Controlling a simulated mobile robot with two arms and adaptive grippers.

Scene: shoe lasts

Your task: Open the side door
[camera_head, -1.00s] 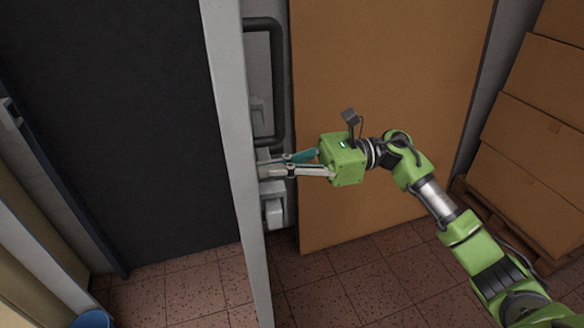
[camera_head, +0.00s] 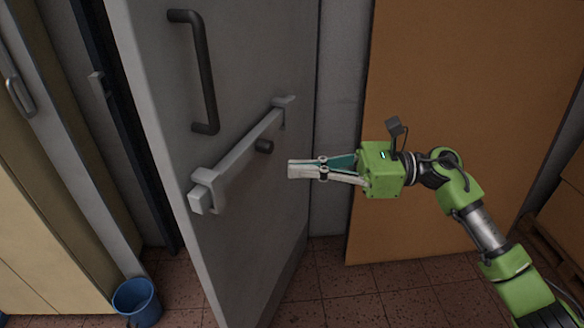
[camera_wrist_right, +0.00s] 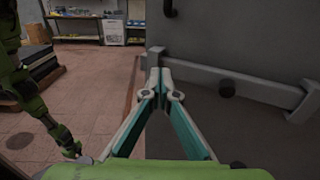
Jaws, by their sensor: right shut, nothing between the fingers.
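The grey side door (camera_head: 255,60) stands open at an angle in the head view, its face toward me. It has a black pull handle (camera_head: 203,75), a grey latch bar (camera_head: 240,145) slanting across it and a small dark knob (camera_head: 264,146). My right gripper (camera_head: 292,169) is shut and empty, in front of the door's far part, right of the bar. My left gripper is not seen in the head view.
A blue bucket (camera_head: 137,302) stands on the tiled floor left of the door. A beige cabinet (camera_head: 50,225) is at far left. A brown panel (camera_head: 455,75) and cardboard boxes (camera_head: 565,200) are at right. The wrist view shows open floor (camera_wrist_right: 105,75) and shelving (camera_wrist_right: 75,40).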

